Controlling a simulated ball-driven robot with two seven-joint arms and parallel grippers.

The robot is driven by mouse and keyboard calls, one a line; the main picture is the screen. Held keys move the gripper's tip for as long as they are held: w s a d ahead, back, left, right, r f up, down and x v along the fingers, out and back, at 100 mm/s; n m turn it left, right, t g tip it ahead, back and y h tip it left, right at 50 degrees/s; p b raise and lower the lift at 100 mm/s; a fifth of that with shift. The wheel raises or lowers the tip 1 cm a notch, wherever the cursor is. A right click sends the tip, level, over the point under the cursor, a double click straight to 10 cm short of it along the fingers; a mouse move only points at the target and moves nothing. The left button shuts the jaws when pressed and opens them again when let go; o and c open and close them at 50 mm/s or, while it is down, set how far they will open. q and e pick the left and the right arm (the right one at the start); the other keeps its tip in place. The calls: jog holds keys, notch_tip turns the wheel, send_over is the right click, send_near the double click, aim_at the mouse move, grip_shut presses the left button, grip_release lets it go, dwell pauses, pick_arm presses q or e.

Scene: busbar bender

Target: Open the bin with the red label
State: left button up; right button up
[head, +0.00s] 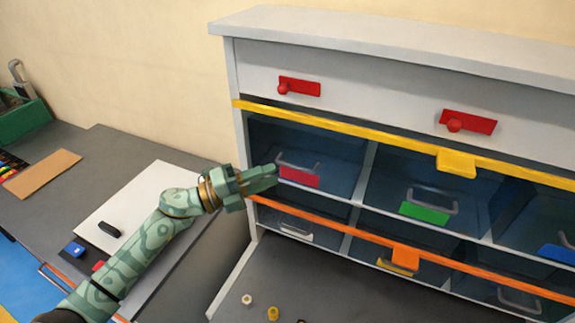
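The bin with the red label (299,178) is at the upper left of the cabinet's bin rows. It is a dark see-through bin with a pale loop handle (298,165) above the label, and its front looks level with the cabinet front. My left gripper (274,176) is just left of the handle, with its fingertips at the left edge of the label. I cannot tell whether it touches the handle or whether its fingers are apart. My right gripper is out of view.
A green-label bin (424,212) and a blue-label bin (556,253) sit to the right. A yellow bar (330,125) runs above this row and an orange bar (330,225) below it. Small loose parts (272,313) lie on the grey surface in front. A white board (140,207) lies left.

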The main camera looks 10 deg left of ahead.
pick_arm(q)
jog(key=x, duration=0.5)
jog(key=shift+w+d, duration=0.15)
jog(key=shift+d, duration=0.05)
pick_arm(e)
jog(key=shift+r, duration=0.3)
